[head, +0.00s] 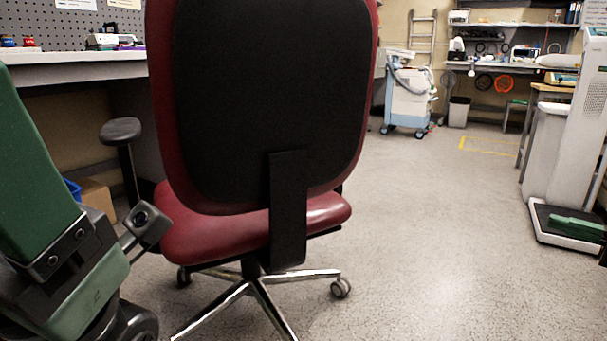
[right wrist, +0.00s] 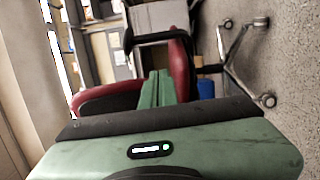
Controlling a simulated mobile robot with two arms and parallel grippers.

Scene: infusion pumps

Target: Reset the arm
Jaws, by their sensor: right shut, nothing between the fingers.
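My right gripper shows as green fingers (head: 553,222) at the right edge of the head view, in front of the scale's dark base. In the right wrist view its two green fingers (right wrist: 156,88) lie together, shut and empty, beyond the green gripper body with a small lit display. Part of my left arm, green and black, fills the lower left of the head view. Its fingers are not in the picture. A red and black office chair (head: 265,100) stands close ahead, apart from the right gripper. It also shows red in the right wrist view (right wrist: 110,98).
A workbench (head: 80,58) stands behind the chair at the left. A pale blue cart (head: 408,100) and a bin (head: 459,112) stand at the back. A tall scale column (head: 592,110) is at the right. The floor between chair and scale is clear.

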